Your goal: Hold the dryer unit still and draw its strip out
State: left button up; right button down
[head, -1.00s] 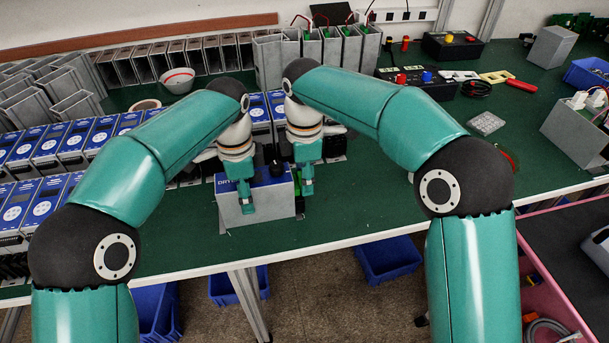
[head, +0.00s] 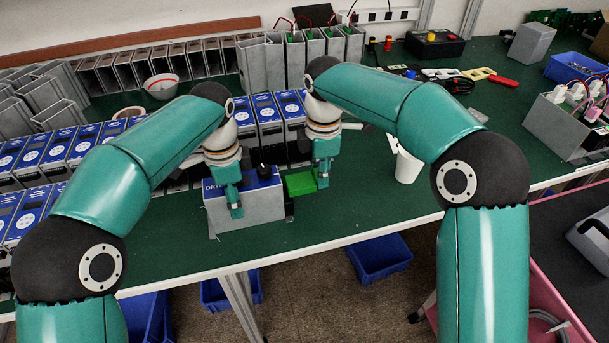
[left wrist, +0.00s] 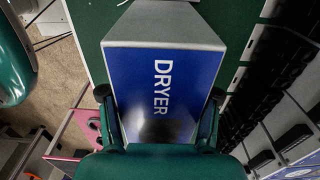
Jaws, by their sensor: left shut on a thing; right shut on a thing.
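The dryer unit (head: 262,208), a grey box with a blue top, stands near the front edge of the green table. Its blue face, lettered DRYER (left wrist: 163,88), fills the middle of the left wrist view. My left gripper (head: 236,205) is shut across the unit, with a finger on either side of it in the left wrist view. My right gripper (head: 322,180) is shut on the green strip (head: 300,185), just right of the unit. The strip shows flat between the unit's right side and my right gripper. I cannot tell whether its left end is still inside.
Rows of blue-faced units (head: 62,146) stand to the left and behind. Empty grey housings (head: 150,62) line the back. The table in front of the cup is clear.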

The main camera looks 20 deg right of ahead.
pick_arm(q)
jog(key=shift+a, duration=0.2)
pick_arm(e)
jog(key=c, duration=1.4)
grip_release()
jog(key=shift+d, duration=0.2)
jog(key=shift+c, duration=0.2)
jog(key=o, duration=0.4)
jog(key=shift+a, duration=0.1)
jog(key=shift+o, duration=0.2)
pick_arm(q)
jog(key=shift+d, duration=0.1)
pick_arm(e)
jog(key=shift+r, duration=0.1)
notch_tip(320, 180, up, 12)
pick_arm(q)
jog(key=o, duration=1.7)
